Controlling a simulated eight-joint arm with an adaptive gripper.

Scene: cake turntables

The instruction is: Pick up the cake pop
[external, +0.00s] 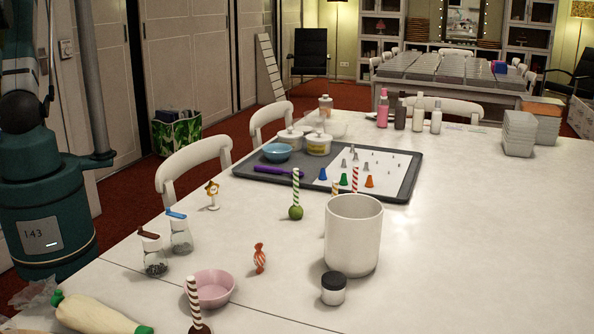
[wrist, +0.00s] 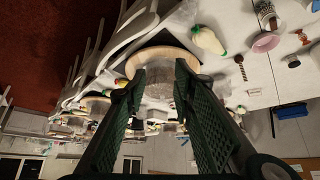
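A cake pop with a green ball and a green-and-white striped stick (external: 295,194) stands stick-up on the white table in the external view. A second cake pop, dark brown with a brown-and-white striped stick (external: 196,307), stands at the front edge of that view. It also appears in the wrist view (wrist: 240,68). Another red-striped stick (external: 355,179) rises behind the white mug, its lower end hidden. My gripper (wrist: 159,72) is open and empty in the wrist view, well apart from the brown cake pop. My gripper is outside the external view.
A large white mug (external: 352,240), a black-lidded jar (external: 334,290), a pink bowl (external: 209,289), a wrapped candy (external: 260,258) and a piping bag (external: 97,315) stand or lie nearby. A wooden-topped round turntable (wrist: 162,57) shows beyond my fingers.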

